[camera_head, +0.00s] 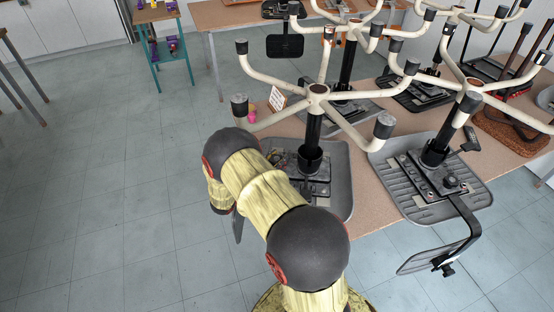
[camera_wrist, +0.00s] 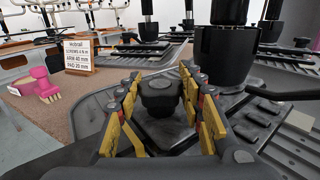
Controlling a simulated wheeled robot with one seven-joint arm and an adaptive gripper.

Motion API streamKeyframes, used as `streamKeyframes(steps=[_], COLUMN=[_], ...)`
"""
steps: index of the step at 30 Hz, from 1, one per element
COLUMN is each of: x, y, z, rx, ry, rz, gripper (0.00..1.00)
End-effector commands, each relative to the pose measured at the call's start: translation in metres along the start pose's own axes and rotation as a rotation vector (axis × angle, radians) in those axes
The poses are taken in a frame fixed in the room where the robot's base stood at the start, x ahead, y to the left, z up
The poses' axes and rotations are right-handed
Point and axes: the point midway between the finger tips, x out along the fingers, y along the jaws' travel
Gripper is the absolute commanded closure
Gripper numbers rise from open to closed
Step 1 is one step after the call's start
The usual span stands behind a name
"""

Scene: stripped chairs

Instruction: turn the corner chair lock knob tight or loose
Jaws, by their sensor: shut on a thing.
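The black lobed lock knob (camera_wrist: 160,92) stands upright on the dark metal mechanism plate in the wrist view. My gripper (camera_wrist: 161,108) has its yellow-padded fingers on the left and right of the knob, closed on it. The knob's underside and the exact finger contact are partly hidden. The upturned corner chair's grey seat (camera_head: 334,198) lies on the table in the head view, with its black column (camera_head: 312,135) and cream star base (camera_head: 318,96) rising above. My arm covers my gripper and the knob in the head view.
The thick black column (camera_wrist: 226,58) rises close to the right of my gripper. A small printed sign (camera_wrist: 77,57) and a pink object (camera_wrist: 44,87) stand on the tan table to the left. Another upturned chair (camera_head: 432,178) lies to the right. Open floor (camera_head: 110,200) extends left.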

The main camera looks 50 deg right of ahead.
Motion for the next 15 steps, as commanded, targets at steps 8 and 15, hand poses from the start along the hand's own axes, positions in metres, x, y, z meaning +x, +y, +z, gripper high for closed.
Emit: streamKeyframes(steps=[8, 15], x=[0.0004, 0.0007], y=[-0.0015, -0.002], z=[0.0023, 0.0017], rx=[-0.002, -0.003], ry=[0.002, 0.003], rz=[0.117, 0.303], gripper=[0.87, 0.87])
